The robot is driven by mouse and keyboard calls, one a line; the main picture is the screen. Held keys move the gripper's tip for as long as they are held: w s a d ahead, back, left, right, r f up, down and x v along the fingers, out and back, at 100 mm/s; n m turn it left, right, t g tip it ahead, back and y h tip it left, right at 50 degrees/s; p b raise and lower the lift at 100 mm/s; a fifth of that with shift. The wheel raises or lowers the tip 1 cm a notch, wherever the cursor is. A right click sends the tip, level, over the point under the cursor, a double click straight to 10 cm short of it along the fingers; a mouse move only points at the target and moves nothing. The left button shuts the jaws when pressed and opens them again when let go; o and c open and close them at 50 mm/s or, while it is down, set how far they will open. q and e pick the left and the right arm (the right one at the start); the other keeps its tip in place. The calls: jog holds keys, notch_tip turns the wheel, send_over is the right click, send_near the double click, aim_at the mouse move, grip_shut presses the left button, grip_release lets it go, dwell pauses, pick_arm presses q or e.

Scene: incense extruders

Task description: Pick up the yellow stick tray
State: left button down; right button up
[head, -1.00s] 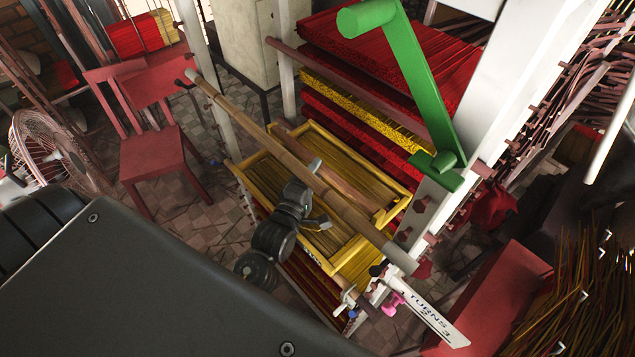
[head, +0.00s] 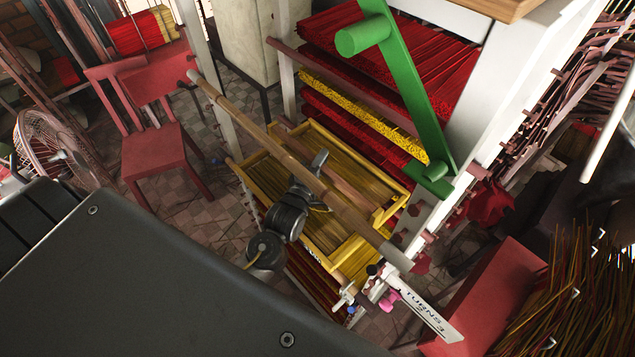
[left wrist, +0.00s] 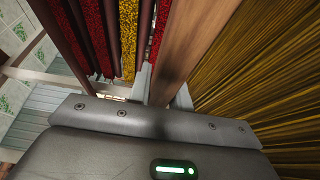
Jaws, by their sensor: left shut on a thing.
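The yellow stick tray (head: 345,263) has yellow walls and is filled with thin brownish-yellow sticks. It sits low in the white-posted rack, in the middle of the head view. The tray's sticks (left wrist: 262,75) lie right of that bar. I cannot tell whether the bar belongs to the tray. My right gripper is not in view.
Stacks of red sticks (head: 400,50) and a yellow row (head: 360,110) fill the rack behind. A green crank arm (head: 408,90) stands at its right. A red chair (head: 160,150) is at left, a red bench (head: 490,295) at lower right. A "TURNS" sign (head: 428,312) sits in front.

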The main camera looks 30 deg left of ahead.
pick_arm(q)
jog(key=shift+r, duration=0.1)
dwell(0.3)
jog(key=shift+s+a+r+b, duration=0.1)
jog(key=shift+s+r+b, duration=0.1)
jog(key=shift+b, duration=0.6)
notch_tip(320, 180, up, 6)
jog(key=shift+s+r+b, duration=0.1)
jog(key=shift+r+b, duration=0.15)
jog(key=shift+b, duration=0.8)
jog(key=s+a, duration=0.3)
jog(key=s, duration=0.6)
jog(key=s+a+p, duration=0.1)
jog(key=s+a, duration=0.2)
jog(key=s, duration=0.6)
jog(key=shift+s+a+p, duration=0.15)
jog(key=shift+a+p, duration=0.1)
jog(key=shift+p, duration=0.05)
